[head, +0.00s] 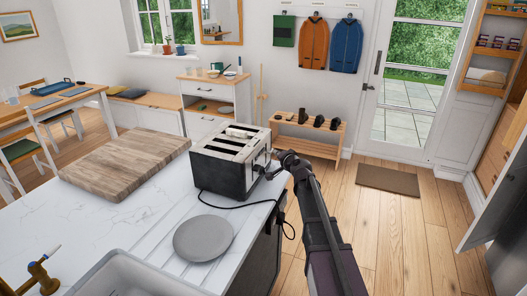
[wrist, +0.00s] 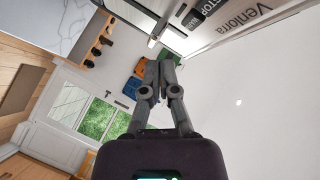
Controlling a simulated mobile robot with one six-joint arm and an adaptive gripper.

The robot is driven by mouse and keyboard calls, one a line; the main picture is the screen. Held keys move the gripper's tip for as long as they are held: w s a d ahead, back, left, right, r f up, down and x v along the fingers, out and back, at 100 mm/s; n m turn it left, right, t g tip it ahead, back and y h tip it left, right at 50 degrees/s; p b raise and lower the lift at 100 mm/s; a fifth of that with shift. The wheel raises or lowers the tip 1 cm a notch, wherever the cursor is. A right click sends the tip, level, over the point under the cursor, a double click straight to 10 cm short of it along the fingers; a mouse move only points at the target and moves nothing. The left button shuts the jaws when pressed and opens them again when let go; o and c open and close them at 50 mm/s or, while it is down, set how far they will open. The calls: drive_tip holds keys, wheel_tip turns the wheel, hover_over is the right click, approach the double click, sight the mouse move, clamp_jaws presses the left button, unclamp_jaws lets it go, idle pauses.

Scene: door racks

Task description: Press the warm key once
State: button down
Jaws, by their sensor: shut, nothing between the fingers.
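The toaster (head: 228,165) is a black and steel box on the white counter, with bread-coloured pieces at its top slots. In the wrist view its steel end panel (wrist: 240,30) shows tilted at the top, with brand lettering. A dark key (wrist: 192,20) there bears a partly readable label that looks like "WARM", beside one marked "STOP" (wrist: 208,5). My gripper (head: 281,155) is at the toaster's right end in the head view. In the wrist view the fingertips (wrist: 159,66) are together and empty, below the keys in the picture. Contact with the panel cannot be told.
A wooden board (head: 125,163) lies left of the toaster, and a grey plate (head: 203,238) in front of it. A black cord (head: 245,206) runs from the toaster over the counter edge. A shoe bench (head: 310,135) stands beyond; the floor to the right is open.

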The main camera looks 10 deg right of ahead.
sight(268, 152)
drive_tip(key=shift+w+a, duration=0.35)
drive_tip(key=shift+a, duration=0.25)
drive_tip(key=shift+w+a, duration=0.35)
drive_tip(key=shift+a, duration=0.25)
drive_tip(key=shift+w+a, duration=0.4)
drive_tip(key=shift+a, duration=0.4)
idle(1.9)
drive_tip(key=shift+d, duration=0.15)
drive_tip(key=shift+s+d, duration=0.25)
drive_tip(key=shift+d, duration=0.35)
drive_tip(key=shift+s, duration=0.1)
drive_tip(key=shift+d, duration=0.1)
drive_tip(key=shift+s+d, duration=0.4)
drive_tip(key=shift+d, duration=0.3)
drive_tip(key=shift+s+d, duration=0.4)
drive_tip(key=shift+d, duration=0.35)
drive_tip(key=shift+s+d, duration=0.4)
drive_tip(key=shift+d, duration=0.3)
drive_tip(key=shift+f, duration=0.1)
